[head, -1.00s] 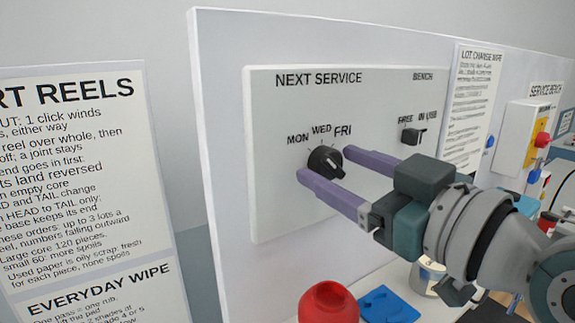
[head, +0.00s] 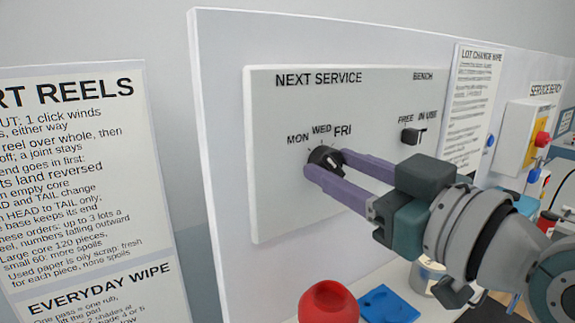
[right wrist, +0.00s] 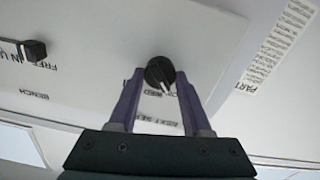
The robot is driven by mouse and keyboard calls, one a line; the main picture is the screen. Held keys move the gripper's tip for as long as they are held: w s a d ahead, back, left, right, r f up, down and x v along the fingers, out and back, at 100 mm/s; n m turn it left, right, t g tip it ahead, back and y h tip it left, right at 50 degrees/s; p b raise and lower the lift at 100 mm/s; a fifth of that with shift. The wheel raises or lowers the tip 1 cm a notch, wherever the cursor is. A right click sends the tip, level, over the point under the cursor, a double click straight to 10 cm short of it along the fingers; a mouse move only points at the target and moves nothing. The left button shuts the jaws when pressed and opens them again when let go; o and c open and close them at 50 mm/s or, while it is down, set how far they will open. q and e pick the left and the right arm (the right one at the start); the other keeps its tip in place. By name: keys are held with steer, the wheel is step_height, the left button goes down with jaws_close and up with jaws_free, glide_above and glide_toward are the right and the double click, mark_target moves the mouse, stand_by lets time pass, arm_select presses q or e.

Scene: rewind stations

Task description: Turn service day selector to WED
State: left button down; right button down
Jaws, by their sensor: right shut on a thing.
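The service day selector is a round black knob (head: 324,158) with a light pointer mark, on a pale panel (head: 275,215) headed NEXT SERVICE. The labels MON (head: 298,139), WED (head: 321,130) and FRI (head: 343,130) stand above it. My right gripper (head: 329,163) is shut on the knob, one finger on each side. The knob also shows between the fingertips in the right wrist view (right wrist: 160,72). The fingers partly cover it, and I cannot tell surely which day its pointer marks. My left gripper is not in view.
A small black BENCH switch (head: 410,136), marked FREE and IN USE, sits right of the knob, close to my right gripper. Below are a red round object (head: 328,302) and a blue tray (head: 388,304). A printed sign (head: 85,190) hangs at left.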

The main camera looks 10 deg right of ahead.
steer(key=m+p, duration=0.1)
steer(key=m, duration=0.3)
steer(key=shift+m+p, duration=0.3)
steer(key=shift+m, duration=1.8)
steer(key=shift+c, duration=1.7)
jaws_free()
